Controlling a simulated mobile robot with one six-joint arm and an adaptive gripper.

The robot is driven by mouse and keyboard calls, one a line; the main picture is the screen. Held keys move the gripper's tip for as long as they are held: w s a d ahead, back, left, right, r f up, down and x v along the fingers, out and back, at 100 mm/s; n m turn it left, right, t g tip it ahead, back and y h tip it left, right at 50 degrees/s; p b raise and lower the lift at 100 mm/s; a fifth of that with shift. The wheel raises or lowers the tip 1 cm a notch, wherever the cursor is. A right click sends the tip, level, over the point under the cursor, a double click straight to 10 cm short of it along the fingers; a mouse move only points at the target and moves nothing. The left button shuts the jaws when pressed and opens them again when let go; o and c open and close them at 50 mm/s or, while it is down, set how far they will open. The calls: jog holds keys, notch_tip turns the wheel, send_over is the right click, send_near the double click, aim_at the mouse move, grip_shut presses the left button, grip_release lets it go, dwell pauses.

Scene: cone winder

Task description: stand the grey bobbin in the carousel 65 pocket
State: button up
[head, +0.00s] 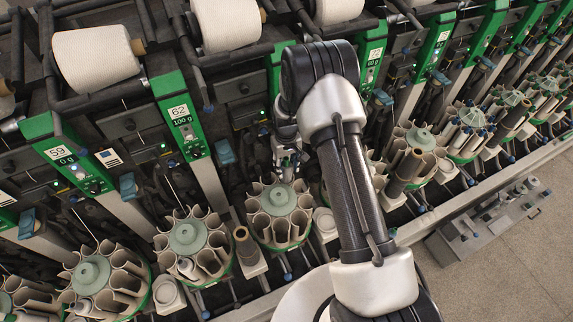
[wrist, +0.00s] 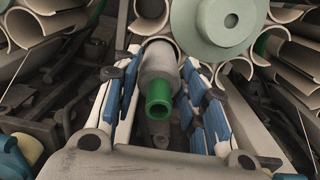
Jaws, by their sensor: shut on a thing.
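My gripper (head: 287,165) is shut on the grey bobbin (wrist: 158,66), which has a green end (wrist: 158,103) facing the wrist camera. The blue-padded fingers lie on both sides of it. In the head view my gripper is over the back edge of a carousel (head: 279,198) with a grey-green hub and beige pocket walls. The same hub shows at the top of the wrist view (wrist: 215,22). The bobbin's far end is by the pocket walls; I cannot tell whether it is inside a pocket. My arm hides part of the machine front, and no number 65 is readable.
Panels marked 59 (head: 78,160) and 62 (head: 181,122) stand to the left. Another carousel (head: 188,238) is close on the left, with a brown tube (head: 243,243) between them. More carousels (head: 415,150) continue right.

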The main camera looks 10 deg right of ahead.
dwell(0.3)
jog(key=shift+f+b, duration=1.9)
jog(key=shift+f, duration=0.3)
jog(key=shift+f+b, duration=0.4)
jog(key=shift+b, duration=0.1)
jog(key=o, duration=1)
jog(key=shift+r, duration=0.15)
notch_tip(320, 180, up, 12)
jog(key=shift+f, duration=0.1)
